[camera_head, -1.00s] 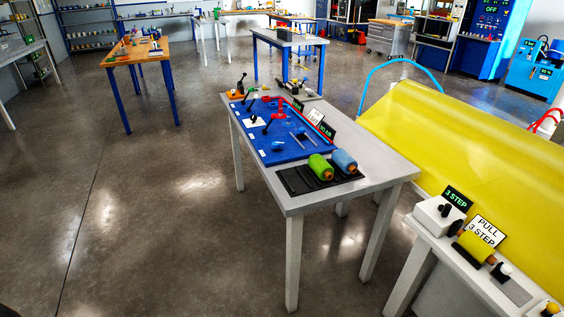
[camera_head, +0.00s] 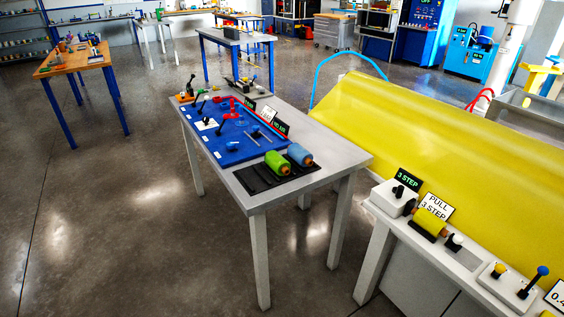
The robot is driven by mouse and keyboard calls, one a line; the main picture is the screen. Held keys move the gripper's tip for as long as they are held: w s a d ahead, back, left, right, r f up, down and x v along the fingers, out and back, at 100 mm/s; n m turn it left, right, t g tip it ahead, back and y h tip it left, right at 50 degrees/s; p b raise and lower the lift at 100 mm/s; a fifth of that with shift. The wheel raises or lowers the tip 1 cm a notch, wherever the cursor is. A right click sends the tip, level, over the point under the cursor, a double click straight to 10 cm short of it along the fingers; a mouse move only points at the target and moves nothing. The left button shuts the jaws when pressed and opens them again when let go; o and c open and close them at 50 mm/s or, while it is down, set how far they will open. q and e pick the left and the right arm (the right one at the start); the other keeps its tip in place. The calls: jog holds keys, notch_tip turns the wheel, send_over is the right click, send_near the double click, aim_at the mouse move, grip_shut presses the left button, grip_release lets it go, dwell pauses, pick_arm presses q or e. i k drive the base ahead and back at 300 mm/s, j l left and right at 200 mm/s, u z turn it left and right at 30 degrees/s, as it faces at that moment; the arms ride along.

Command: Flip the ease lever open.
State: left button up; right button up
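I cannot tell which lever is the ease lever, as no label I can read says so. Black levers (camera_head: 219,124) stand on a blue board (camera_head: 208,141) on the grey table, with small signs behind them too small to read surely. A lever with a blue knob (camera_head: 542,271) stands tilted on a white base at the lower right, beside a yellow knob (camera_head: 498,269). A partly cut-off sign (camera_head: 556,295) near it starts with "0.4". Neither of my grippers is in view.
The grey table (camera_head: 336,164) carries a green roll (camera_head: 277,163) and a blue roll (camera_head: 299,154). A white bench (camera_head: 463,262) with "3 STEP" signs runs along a large yellow sheet (camera_head: 440,150). A wooden table (camera_head: 70,66) stands at far left. The floor at left is clear.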

aim_at(542, 270)
jog(key=z, duration=1.75)
jog(key=i, duration=0.05)
